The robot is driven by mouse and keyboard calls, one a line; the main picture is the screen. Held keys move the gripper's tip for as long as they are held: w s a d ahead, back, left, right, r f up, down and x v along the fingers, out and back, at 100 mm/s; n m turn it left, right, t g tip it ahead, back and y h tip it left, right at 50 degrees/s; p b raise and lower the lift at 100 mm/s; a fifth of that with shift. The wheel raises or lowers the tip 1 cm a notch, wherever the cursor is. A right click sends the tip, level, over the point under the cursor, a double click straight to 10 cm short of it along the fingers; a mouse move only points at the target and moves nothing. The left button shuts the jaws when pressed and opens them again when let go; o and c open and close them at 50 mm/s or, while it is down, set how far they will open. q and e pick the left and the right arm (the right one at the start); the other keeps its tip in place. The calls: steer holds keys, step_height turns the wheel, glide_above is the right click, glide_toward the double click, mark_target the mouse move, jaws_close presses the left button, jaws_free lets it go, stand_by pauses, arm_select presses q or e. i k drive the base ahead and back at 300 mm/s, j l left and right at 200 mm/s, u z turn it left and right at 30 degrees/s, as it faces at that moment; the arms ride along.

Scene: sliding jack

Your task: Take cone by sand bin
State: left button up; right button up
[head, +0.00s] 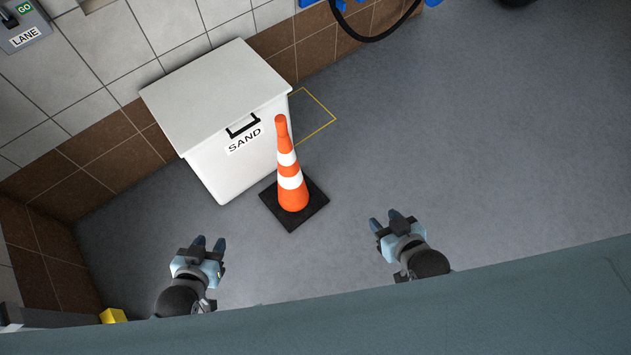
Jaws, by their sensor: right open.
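An orange cone (288,175) with white bands stands upright on its black square base on the grey floor. It is just in front of the white sand bin (215,100), which has a closed lid, a black handle and a SAND label. My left gripper (209,243) is below and left of the cone, apart from it; its two fingers look slightly spread, with nothing seen between them. My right gripper (386,219) is open and empty, to the right of the cone and apart from it.
A tiled wall (110,45) runs behind the bin. A yellow outline (322,105) marks the floor right of the bin. A black hose (365,38) hangs at the top. A LANE switch box (20,28) is top left. The floor to the right is clear.

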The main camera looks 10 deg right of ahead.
mark_target(294, 199)
steer(key=i+j+z, duration=0.2)
steer(key=i+j, duration=0.2)
steer(key=j, duration=0.25)
steer(key=i+j+z, duration=0.1)
steer(key=j, duration=0.2)
steer(key=i+j+z, duration=0.15)
steer(key=j, duration=0.2)
steer(key=i+j+z, duration=0.1)
steer(key=j, duration=0.25)
steer(key=i+j+z, duration=0.1)
steer(key=i+j, duration=0.15)
steer(key=j, duration=0.15)
steer(key=i+j+z, duration=0.1)
steer(key=j, duration=0.3)
